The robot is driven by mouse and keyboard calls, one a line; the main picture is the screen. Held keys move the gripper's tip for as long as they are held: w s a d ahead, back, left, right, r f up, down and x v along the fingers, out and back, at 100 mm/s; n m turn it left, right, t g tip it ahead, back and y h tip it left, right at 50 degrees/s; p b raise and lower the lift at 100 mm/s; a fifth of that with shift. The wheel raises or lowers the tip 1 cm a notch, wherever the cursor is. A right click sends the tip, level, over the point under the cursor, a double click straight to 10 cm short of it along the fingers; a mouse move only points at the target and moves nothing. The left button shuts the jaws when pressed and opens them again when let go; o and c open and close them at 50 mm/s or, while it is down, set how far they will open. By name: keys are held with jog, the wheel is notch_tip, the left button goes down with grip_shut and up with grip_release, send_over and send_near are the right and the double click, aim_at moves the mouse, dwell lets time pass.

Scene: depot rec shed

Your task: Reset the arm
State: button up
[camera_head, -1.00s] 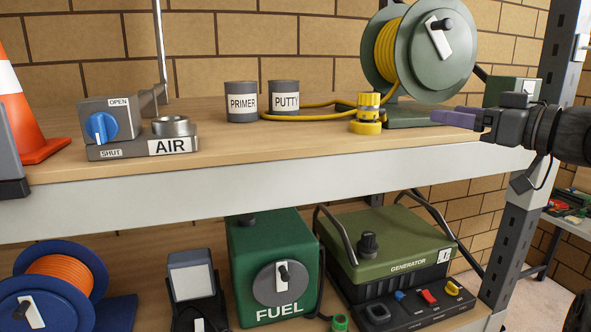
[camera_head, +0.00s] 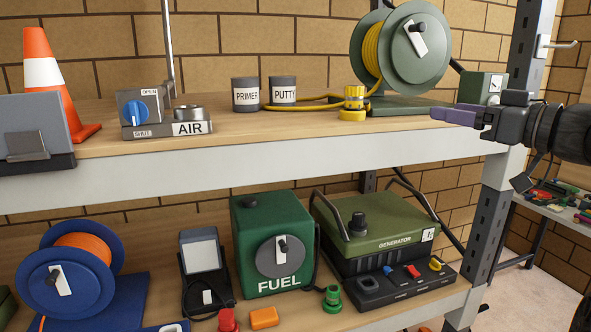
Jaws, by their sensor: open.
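My gripper (camera_head: 455,115) reaches in from the right edge in the head view, level with the upper shelf's front edge. Its purple-grey fingers point left, in front of the green hose reel (camera_head: 412,55) with yellow hose. The jaws are open, and I see nothing between them. My dark arm runs off the right edge of the picture.
The upper shelf (camera_head: 330,148) bears an orange cone (camera_head: 45,72), the AIR valve block (camera_head: 190,129), PRIMER (camera_head: 246,96) and PUTTY (camera_head: 283,92) tins. Below stand a blue reel (camera_head: 45,285), FUEL can (camera_head: 258,222) and generator (camera_head: 385,240). A metal post (camera_head: 497,215) stands below my arm.

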jog(key=w+f+m+t+h, duration=0.5)
jog(key=w+f+m+h, duration=0.15)
jog(key=w+f, duration=0.2)
notch_tip(320, 180, down, 20)
jog(key=s+a+r+m+g+h+b, duration=0.1)
jog(key=m+g+h+b, duration=0.15)
jog(key=g+h, duration=0.3)
jog(key=s+a+f+g, duration=0.5)
jog(key=s+f, duration=0.6)
jog(key=f, duration=0.1)
jog(key=s+a+f+n+g+y, duration=0.1)
jog(key=s+a+f+g, duration=0.4)
jog(key=s+f, duration=0.5)
jog(key=shift+s+a+f+n+g, duration=0.35)
jog(key=shift+f+g, duration=0.3)
jog(key=shift+f, duration=0.2)
